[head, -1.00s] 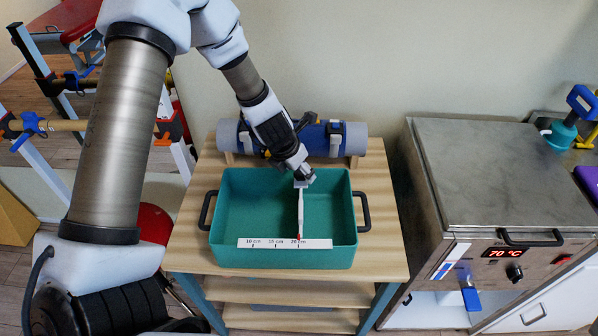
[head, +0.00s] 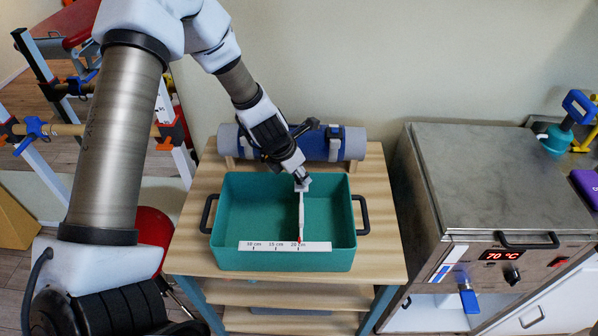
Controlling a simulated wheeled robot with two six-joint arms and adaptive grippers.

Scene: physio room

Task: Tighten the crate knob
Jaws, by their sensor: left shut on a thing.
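A teal crate (head: 235,222) with black side handles stands on the wooden table. A thin white divider (head: 301,213) runs from front to back inside it, right of the middle. Its red pointer (head: 300,240) is at the 20 cm mark on the white scale (head: 270,247) along the front wall. My left gripper (head: 302,184) reaches down from behind to the divider's back end, at the crate's back rim. It is shut there on the crate knob, which its fingers mostly hide. My right gripper is not in view.
A blue and grey roll (head: 344,143) lies on a rack behind the crate. A steel heater (head: 487,170) reading 70 °C stands to the right of the wooden table (head: 384,230). A red round seat (head: 152,228) is at the left. Narrow bare strips of tabletop surround the crate.

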